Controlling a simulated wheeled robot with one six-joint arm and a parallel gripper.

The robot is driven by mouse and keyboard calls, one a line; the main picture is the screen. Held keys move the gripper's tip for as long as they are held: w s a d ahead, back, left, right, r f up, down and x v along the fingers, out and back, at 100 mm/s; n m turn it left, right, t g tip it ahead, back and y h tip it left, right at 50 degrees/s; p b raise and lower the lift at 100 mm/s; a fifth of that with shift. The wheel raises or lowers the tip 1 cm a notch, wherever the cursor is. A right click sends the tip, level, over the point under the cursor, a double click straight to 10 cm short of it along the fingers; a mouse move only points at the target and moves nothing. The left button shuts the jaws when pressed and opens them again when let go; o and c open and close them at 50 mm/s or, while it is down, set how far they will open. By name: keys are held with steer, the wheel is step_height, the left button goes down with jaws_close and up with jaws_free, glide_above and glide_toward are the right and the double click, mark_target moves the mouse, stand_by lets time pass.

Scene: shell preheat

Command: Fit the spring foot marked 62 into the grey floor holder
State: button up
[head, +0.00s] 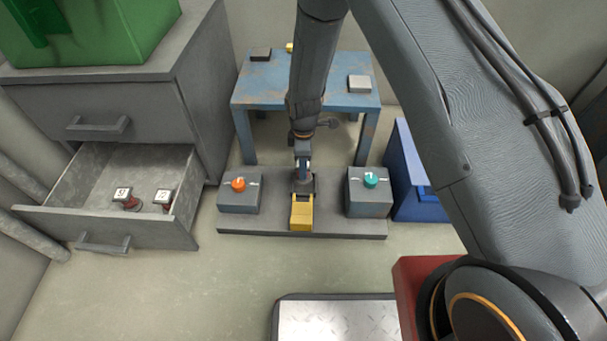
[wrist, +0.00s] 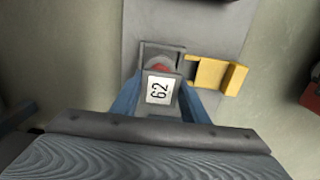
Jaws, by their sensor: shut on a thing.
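The spring foot marked 62 (wrist: 158,90) is held between the blue fingers of my gripper (wrist: 160,100), its white label facing the wrist camera. A red part of it shows beyond the label, over the grey floor holder (wrist: 176,47). In the head view my gripper (head: 303,168) points down at the holder (head: 303,186), in the middle of a grey base plate (head: 340,228). The foot is mostly hidden there. I cannot tell whether it is seated or just above. A yellow lever piece (head: 301,213) lies on the holder's near side; it also shows in the wrist view (wrist: 220,74).
A box with an orange knob (head: 240,192) and one with a teal knob (head: 369,190) flank the holder closely. An open drawer (head: 90,222) at left holds two other labelled feet (head: 125,200). A blue table (head: 310,90) stands behind, a blue box (head: 415,195) at right.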

steer(key=shift+f+b, duration=0.75)
steer(key=shift+f, duration=1.25)
steer(key=shift+f, duration=0.3)
steer(key=o, duration=1.3)
